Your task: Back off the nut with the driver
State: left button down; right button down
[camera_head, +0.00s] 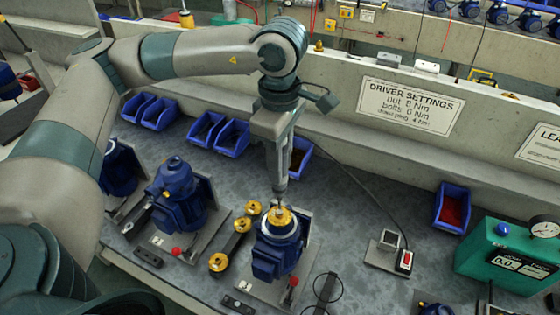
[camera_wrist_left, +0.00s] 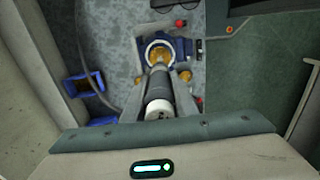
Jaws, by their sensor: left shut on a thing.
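My left gripper (camera_head: 283,165) hangs from above, shut on the driver, a slim tool pointing down. In the left wrist view the driver (camera_wrist_left: 158,92) shows as a black and white cylinder between the two fingers. Below it stands a blue pump (camera_head: 277,250) with a yellow top (camera_head: 281,215). The driver's tip is at or just above this top; I cannot tell if it touches. The pump also shows in the wrist view (camera_wrist_left: 181,47). The nut is too small or hidden by the driver to make out. My right gripper is not in view.
Another blue pump (camera_head: 177,195) stands to the left. A bar with yellow round parts (camera_head: 236,238) lies between the pumps. Blue bins (camera_head: 232,138) line the back wall. A green box with a gauge (camera_head: 507,258) is at right. Bench at right of the pump is partly clear.

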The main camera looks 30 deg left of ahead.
pick_arm(q)
jog(key=shift+f+b, duration=0.4)
jog(key=shift+b, duration=0.15)
dwell(0.6)
jog(key=shift+s+f+b, duration=0.2)
jog(key=shift+s+b, duration=0.25)
jog(key=shift+b, duration=0.85)
dwell(2.6)
jog(key=shift+r, duration=0.1)
dwell(0.4)
jog(key=shift+w+r+p, duration=0.15)
jog(key=shift+r+p, duration=0.25)
jog(key=shift+r, duration=0.65)
jog(key=shift+r+p, duration=0.8)
jog(key=shift+r, duration=1.75)
